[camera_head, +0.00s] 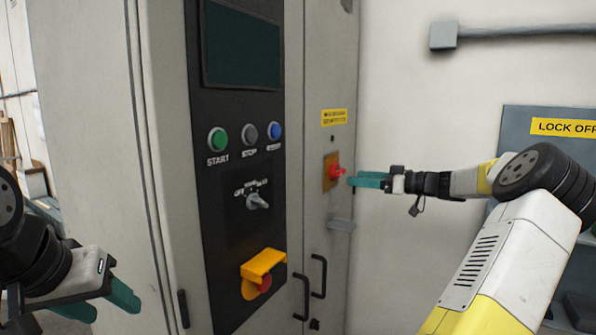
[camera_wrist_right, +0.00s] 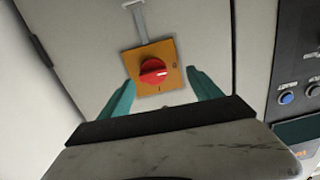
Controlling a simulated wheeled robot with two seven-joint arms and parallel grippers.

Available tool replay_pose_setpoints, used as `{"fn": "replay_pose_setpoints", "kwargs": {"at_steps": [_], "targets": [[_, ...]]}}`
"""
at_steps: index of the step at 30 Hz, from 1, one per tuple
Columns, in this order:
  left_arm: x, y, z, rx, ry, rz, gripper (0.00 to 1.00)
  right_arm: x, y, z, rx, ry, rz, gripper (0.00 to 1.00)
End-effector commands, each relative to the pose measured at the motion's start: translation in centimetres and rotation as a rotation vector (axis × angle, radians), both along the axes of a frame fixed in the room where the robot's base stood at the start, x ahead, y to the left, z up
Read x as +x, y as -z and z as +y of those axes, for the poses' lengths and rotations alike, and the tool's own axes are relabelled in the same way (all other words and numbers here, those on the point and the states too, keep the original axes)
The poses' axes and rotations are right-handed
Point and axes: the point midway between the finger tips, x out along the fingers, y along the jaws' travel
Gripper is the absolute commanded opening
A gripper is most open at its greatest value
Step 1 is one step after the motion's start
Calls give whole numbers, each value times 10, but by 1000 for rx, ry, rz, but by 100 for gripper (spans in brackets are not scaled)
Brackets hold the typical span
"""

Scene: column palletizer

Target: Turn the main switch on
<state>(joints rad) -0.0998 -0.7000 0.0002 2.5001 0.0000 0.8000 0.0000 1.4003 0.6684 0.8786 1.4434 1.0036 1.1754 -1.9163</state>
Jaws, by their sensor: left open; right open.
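The main switch is a red rotary knob (camera_head: 337,171) on an orange plate (camera_head: 327,184), on the narrow right panel of the grey cabinet. In the right wrist view the knob (camera_wrist_right: 152,71) shows a white mark pointing right, and the plate (camera_wrist_right: 143,54) has a small dark mark near its lower edge. My right gripper (camera_head: 354,181) is just right of the knob with teal fingers pointing at it. In the wrist view its fingers stand open on either side of the plate; contact cannot be told. My left gripper (camera_head: 106,302) is open and empty at lower left.
The black control panel (camera_head: 222,180) left of the switch carries green, grey and blue buttons, a selector (camera_head: 257,201) and a yellow-shrouded red button (camera_head: 262,268). A door handle (camera_head: 319,276) sits below the switch. A lock-off board (camera_head: 530,150) hangs on the right wall.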

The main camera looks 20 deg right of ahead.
Motion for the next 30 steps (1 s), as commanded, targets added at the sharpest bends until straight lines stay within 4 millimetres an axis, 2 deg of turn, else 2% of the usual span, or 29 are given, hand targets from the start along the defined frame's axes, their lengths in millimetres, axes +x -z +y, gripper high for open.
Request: {"fn": "replay_pose_setpoints", "kwargs": {"at_steps": [1,4,18,30], "targets": [[0,0,0,0,0,0,52,-3,-2,-13,7,19,-31,74],[0,0,0,0,0,0,52,-2,-6,-20,7,32,-62,74],[0,0,0,0,0,0,52,48,-5,23,7,31,-59,74],[0,0,0,0,0,0,52,55,-4,28,6,32,-56,72]]}}
